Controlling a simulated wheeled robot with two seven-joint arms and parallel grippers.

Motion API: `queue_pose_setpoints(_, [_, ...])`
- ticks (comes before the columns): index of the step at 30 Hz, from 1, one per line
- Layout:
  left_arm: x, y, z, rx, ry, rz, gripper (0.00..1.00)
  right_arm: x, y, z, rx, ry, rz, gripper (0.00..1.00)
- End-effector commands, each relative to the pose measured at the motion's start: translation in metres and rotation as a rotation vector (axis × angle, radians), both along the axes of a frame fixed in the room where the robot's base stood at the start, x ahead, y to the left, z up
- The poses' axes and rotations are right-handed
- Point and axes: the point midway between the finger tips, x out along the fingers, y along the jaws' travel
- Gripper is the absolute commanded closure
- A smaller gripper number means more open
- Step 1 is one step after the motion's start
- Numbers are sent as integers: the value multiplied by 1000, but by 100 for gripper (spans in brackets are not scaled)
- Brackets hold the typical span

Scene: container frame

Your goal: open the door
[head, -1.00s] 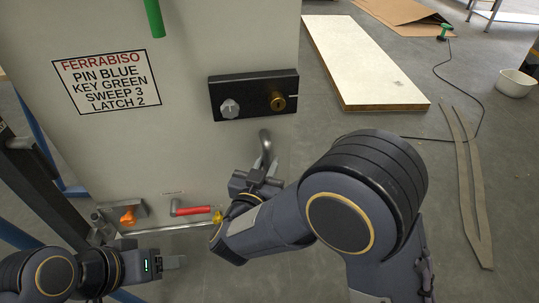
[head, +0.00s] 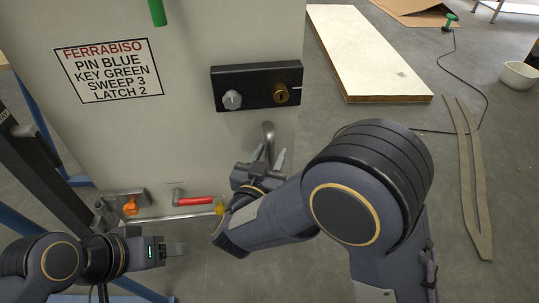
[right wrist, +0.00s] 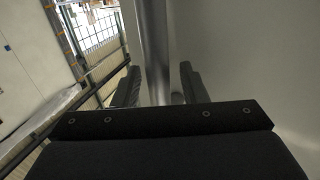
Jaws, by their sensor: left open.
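The door (head: 200,150) is a pale grey panel with a FERRABISO sign (head: 108,72). A black lock plate (head: 255,72) carries a grey knob (head: 232,99) and a brass key cylinder (head: 281,93). Below it is a bent metal handle (head: 268,132). My right gripper (head: 266,160) is at this handle, jaws apart, one finger on each side. In the right wrist view the handle bar (right wrist: 156,50) stands between the fingers, with a gap on the right. My left gripper (head: 182,249) is open and empty, below the door's bottom edge.
Along the door's bottom are an orange knob (head: 130,207), a red lever (head: 195,201) and a yellow piece (head: 219,206). A green rod (head: 157,12) is at the top. A white board (head: 365,55), brown strips (head: 467,170) and a white bowl (head: 518,75) lie on the floor right.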

Motion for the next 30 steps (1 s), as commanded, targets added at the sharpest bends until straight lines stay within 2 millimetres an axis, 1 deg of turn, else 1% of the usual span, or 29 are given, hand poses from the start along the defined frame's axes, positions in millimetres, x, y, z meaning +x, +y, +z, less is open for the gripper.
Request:
queue_pose_setpoints(2, [0, 0, 0, 0, 0, 0, 42, -1, 0, 0, 0, 0, 0, 61])
queue_pose_setpoints(5, [0, 0, 1, 0, 0, 0, 42, -9, 3, 0, 0, 1, 3, 61])
queue_pose_setpoints(13, [0, 0, 4, 0, 0, 0, 42, -53, 15, 0, -2, 1, 4, 61])
queue_pose_setpoints(18, [0, 0, 5, 0, 0, 0, 42, -71, 20, 0, 0, -1, 2, 61])
queue_pose_setpoints(22, [0, 0, 5, 0, 0, 0, 42, -76, 20, 0, 0, 1, 0, 61])
queue_pose_setpoints(30, [0, 0, 5, 0, 0, 0, 42, -76, 20, 0, 0, 0, 0, 61])
